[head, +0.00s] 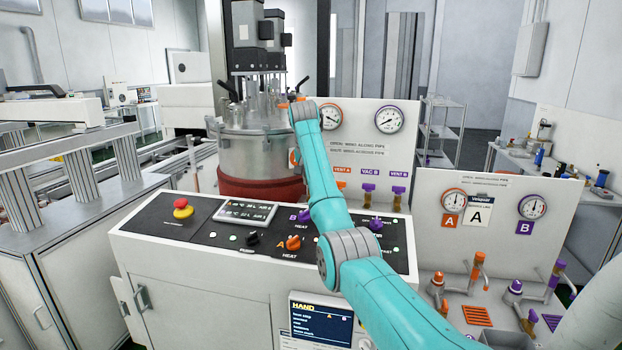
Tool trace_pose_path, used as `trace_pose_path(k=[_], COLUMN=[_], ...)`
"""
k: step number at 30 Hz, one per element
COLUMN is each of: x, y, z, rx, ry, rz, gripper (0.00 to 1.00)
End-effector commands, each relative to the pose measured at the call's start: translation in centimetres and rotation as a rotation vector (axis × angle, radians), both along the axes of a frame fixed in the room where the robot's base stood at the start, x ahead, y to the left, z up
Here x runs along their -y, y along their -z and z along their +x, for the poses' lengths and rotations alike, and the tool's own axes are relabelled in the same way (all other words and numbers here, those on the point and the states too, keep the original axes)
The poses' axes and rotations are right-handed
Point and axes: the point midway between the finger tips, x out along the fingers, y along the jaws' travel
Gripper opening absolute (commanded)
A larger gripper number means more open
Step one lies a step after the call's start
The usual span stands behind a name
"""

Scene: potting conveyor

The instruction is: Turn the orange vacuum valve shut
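The back panel (363,160) carries a row of labelled valves. An orange handle (340,185) sits below the VENT A label (342,171), close to the right side of my arm. No orange vacuum label or valve can be made out; the part of the row left of VENT A is covered by my arm. A small orange piece (294,158) shows at the arm's left edge, too little to identify. My arm reaches up across the console to beside the steel vessel. My gripper cannot be made out; the arm's far end hides it.
Purple valves (369,188) and (398,191) stand right of VENT A. Orange-ringed (329,117) and purple-ringed (388,120) gauges are above. The steel vessel (250,150) stands left of the arm. The console (190,222) has knobs and a red stop button (181,204). More valves (477,260) stand lower right.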

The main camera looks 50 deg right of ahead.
Motion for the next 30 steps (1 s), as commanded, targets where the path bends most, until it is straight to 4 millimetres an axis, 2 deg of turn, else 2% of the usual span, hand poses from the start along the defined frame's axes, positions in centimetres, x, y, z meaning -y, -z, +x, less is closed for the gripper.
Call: trace_pose_path(k=[11,30], x=[0.06,0.23], y=[0.05,0.08], z=[-0.09,-0.26], rx=[0.0,-0.001], ry=[-0.092,-0.658], rz=[0.001,0.002], gripper=[0.0,0.0])
